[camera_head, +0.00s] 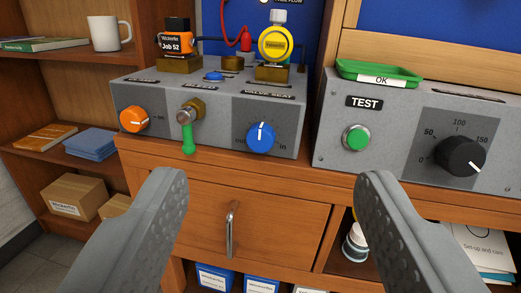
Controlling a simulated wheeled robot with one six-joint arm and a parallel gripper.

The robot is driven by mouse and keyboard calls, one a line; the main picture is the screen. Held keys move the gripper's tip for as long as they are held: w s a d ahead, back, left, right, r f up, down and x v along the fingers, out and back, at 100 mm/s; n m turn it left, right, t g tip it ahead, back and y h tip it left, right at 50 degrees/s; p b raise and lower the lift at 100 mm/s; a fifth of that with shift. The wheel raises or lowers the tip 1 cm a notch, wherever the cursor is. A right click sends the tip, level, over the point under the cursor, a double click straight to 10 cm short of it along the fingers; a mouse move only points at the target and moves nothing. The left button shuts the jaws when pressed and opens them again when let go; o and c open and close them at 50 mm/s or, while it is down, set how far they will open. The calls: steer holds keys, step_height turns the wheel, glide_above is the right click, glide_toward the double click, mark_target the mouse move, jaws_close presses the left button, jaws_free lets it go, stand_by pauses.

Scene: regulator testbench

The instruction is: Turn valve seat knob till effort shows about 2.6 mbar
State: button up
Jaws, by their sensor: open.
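The valve seat knob (261,138) is a round blue knob with a white pointer line, on the front of a grey box (190,100) under a "VALVE SEAT" label. Its pointer stands nearly straight up, and the word "in" shows at its lower right. My gripper (272,190) is open and empty, its two grey fingers wide apart in front of and below the knob, touching nothing. I see no readable effort value. A yellow round gauge-like part (276,43) stands on top of the box, its face too small to read.
Left of the knob are a green-handled lever (188,136) and an orange knob (133,119). A drawer (250,218) with a metal handle lies below.

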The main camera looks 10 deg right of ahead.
mark_target(259, 143)
steer(key=w+a+f+g+h, duration=0.1)
steer(key=w+a+f+h, duration=0.2)
steer(key=w+f, duration=0.55)
steer(key=x, duration=1)
steer(key=d+f+x, duration=0.1)
steer(key=x, duration=0.5)
steer(key=shift+s+f, duration=0.1)
steer(key=shift+s, duration=0.1)
steer(key=c, duration=1)
